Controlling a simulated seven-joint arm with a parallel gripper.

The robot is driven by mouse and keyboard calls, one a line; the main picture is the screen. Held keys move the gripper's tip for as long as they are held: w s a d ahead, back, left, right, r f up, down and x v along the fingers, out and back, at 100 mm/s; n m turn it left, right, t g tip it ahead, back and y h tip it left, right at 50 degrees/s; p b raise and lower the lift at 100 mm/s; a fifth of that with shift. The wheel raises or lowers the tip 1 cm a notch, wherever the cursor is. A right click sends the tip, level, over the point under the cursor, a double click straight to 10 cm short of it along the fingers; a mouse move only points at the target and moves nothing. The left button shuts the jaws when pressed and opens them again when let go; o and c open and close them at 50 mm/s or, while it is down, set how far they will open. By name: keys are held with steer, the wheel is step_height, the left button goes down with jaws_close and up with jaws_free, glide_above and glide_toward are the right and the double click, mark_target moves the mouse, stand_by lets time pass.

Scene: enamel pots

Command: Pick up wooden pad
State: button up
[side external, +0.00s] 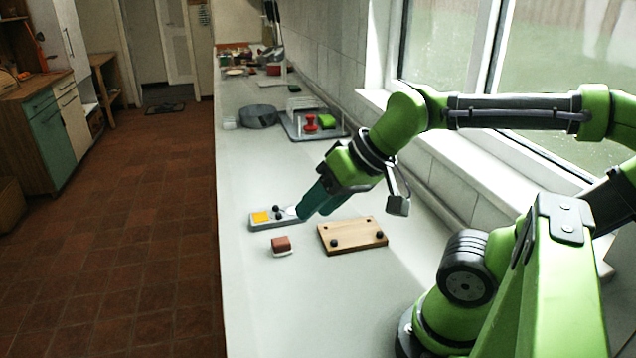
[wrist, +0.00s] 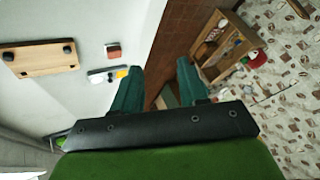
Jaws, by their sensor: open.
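The wooden pad (side external: 352,237) is a flat tan board with dark round knobs on top. It lies flat on the pale counter (side external: 290,310), and it also shows at the upper left of the wrist view (wrist: 45,62). My gripper (side external: 314,210) has teal fingers and is open, above the counter. In the side view its fingers appear just behind and left of the pad, apart from it. In the wrist view the fingers (wrist: 157,68) have nothing between them, and the pad is well to their left.
A small red-brown and white block (side external: 281,247) sits left of the pad. A grey tray (side external: 290,225) with a yellow square lies behind it. Farther back are a dark round pan (side external: 258,117) and a tray with a red object (side external: 310,123). The near counter is clear.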

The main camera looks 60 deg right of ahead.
steer(key=o, duration=0.6)
steer(key=shift+c, duration=0.2)
steer(key=n+g+h, duration=0.2)
steer(key=n+g, duration=0.5)
steer(key=n, duration=0.7)
glide_above(283, 240)
step_height(283, 240, down, 8)
step_height(283, 240, down, 10)
steer(key=shift+s+f, duration=0.1)
steer(key=shift+f, duration=0.1)
steer(key=shift+w+f, duration=0.2)
steer(key=shift+f, duration=2.7)
